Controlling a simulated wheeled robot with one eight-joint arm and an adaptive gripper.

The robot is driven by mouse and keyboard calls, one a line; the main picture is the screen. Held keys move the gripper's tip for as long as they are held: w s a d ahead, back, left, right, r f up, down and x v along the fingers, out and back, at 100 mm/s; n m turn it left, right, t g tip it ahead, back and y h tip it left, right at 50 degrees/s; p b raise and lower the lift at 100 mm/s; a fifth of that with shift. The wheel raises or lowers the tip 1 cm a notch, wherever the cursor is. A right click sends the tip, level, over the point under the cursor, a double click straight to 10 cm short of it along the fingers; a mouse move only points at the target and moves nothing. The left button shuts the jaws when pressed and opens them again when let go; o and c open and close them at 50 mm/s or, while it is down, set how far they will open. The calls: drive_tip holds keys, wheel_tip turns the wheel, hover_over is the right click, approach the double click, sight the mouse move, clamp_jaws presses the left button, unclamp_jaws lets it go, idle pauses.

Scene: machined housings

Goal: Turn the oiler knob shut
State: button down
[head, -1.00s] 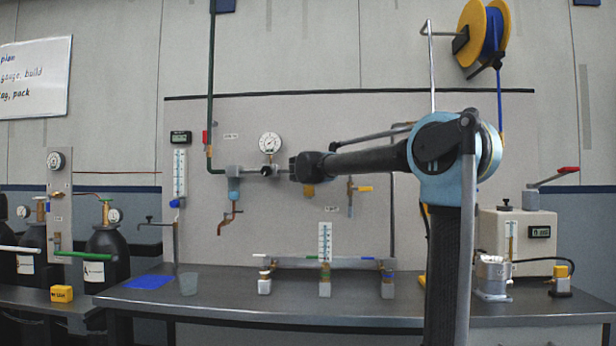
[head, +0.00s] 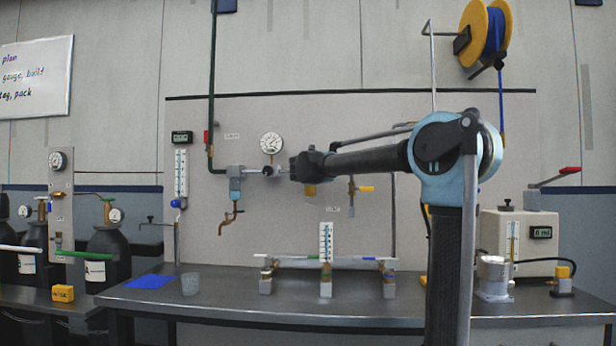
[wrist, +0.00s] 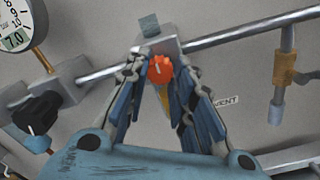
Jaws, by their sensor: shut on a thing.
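An orange knob (wrist: 160,68) with a white line on its face shows in the wrist view, below a grey block (wrist: 160,40) on the horizontal pipe (wrist: 225,36). An amber part (wrist: 164,97) shows just below the knob. My gripper (wrist: 160,63) is shut on the knob, with one finger on each side. The knob's white line points nearly straight up in the picture. In the head view my gripper (head: 298,167) is at the pipe on the back panel and hides the knob. The amber bowl (head: 309,190) shows beneath it.
A black knob (wrist: 37,112) and a round gauge (wrist: 20,26) are left of my gripper in the wrist view. A brass-coloured fitting (wrist: 284,68) hangs at the right.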

drive_tip(key=shift+d+n, duration=0.1)
drive_tip(key=shift+n, duration=1.4)
drive_tip(key=shift+w+r, duration=0.1)
drive_tip(key=c, duration=1.3)
unclamp_jaws()
drive_tip(key=shift+c, duration=0.2)
drive_tip(key=shift+s, duration=0.2)
drive_tip(key=s, duration=1.1)
drive_tip(key=shift+s+a, duration=0.25)
